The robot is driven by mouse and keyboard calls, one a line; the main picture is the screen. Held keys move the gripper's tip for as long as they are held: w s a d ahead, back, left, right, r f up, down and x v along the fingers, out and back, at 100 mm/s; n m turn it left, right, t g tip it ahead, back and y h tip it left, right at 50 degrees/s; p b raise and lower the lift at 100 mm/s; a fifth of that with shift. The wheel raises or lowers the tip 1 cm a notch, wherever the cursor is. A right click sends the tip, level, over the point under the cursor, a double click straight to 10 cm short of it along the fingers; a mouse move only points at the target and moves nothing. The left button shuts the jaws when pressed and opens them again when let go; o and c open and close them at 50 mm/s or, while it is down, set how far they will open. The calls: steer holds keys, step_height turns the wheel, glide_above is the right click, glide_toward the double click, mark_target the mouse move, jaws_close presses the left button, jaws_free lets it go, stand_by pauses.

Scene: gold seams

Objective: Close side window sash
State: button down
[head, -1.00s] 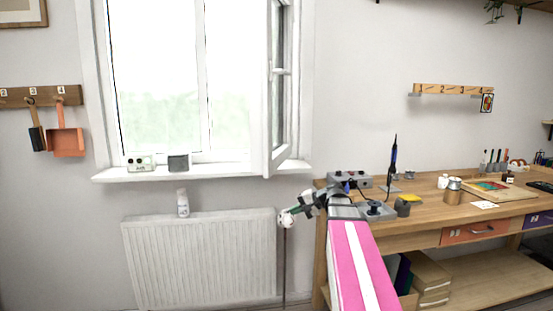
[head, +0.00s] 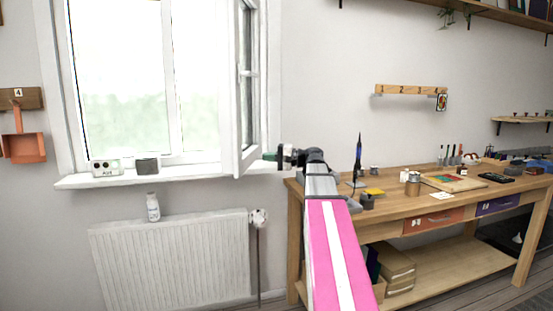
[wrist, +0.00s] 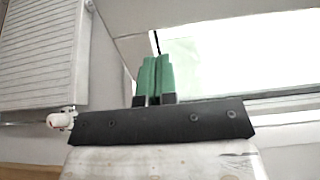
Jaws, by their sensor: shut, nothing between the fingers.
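The side window sash (head: 244,88) is a white framed pane at the right of the window. It stands swung open into the room, seen nearly edge-on, with a handle on its frame. My gripper (head: 271,157) is at the sash's lower right, level with the sill. In the wrist view its green fingers (wrist: 154,78) are together with nothing between them. Whether the fingers touch the sash cannot be told. A bright pane shows to their right in the wrist view.
The sill (head: 120,178) holds a small white device (head: 106,167) and a dark grey box (head: 148,165). A radiator (head: 170,262) with a bottle (head: 152,207) on top is below. A cluttered workbench (head: 400,209) stands to the right.

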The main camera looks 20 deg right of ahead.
steer(key=x, duration=0.8)
